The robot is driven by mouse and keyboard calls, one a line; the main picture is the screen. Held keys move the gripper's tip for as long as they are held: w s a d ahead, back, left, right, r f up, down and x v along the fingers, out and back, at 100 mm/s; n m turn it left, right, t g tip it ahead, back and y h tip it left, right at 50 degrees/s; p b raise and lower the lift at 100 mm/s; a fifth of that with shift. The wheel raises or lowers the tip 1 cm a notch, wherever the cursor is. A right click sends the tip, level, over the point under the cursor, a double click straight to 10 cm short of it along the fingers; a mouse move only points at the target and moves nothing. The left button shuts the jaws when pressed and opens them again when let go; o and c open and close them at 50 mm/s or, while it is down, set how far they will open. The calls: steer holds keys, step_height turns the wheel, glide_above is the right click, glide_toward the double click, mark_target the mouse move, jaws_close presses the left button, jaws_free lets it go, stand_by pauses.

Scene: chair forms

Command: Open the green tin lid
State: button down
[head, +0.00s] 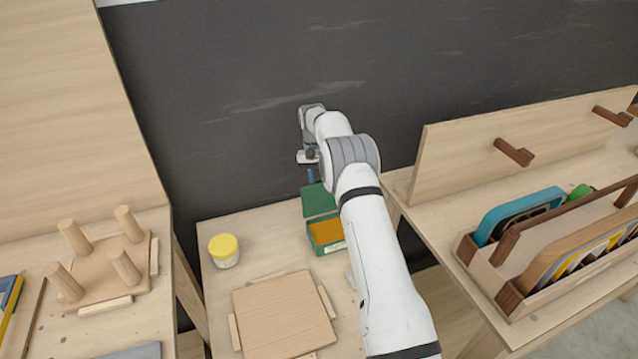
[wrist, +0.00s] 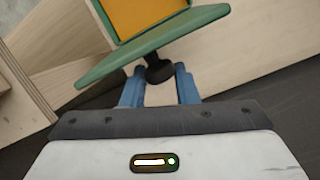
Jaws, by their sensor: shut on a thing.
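The green tin (head: 326,234) stands on the middle wooden table, partly hidden by my arm in the head view. Its green lid (head: 318,201) is raised at the back, and the orange inside of the tin shows. In the wrist view the lid (wrist: 150,50) crosses the top of the picture, with the orange inside (wrist: 140,14) beyond it. A dark round knob (wrist: 159,70) sticks out from the lid. My gripper (wrist: 160,82) has its blue fingers on either side of the knob and is shut on it. In the head view my gripper (head: 311,176) is above the raised lid.
A yellow-lidded jar (head: 224,250) stands left of the tin. A square wooden board (head: 284,315) lies in front. A pegged wooden form (head: 100,265) is on the left table. A rack of coloured tools (head: 540,240) stands right. A dark wall is close behind.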

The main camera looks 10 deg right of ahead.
steer(key=shift+a+f, duration=0.35)
steer(key=shift+a, duration=0.05)
steer(key=c, duration=1.3)
jaws_free()
steer(key=shift+w+a, duration=0.1)
steer(key=shift+o, duration=0.9)
steer(key=shift+r, duration=0.1)
steer(key=shift+d, duration=0.2)
steer(key=v, duration=0.7)
steer(key=shift+r, duration=0.35)
steer(key=shift+w, duration=0.15)
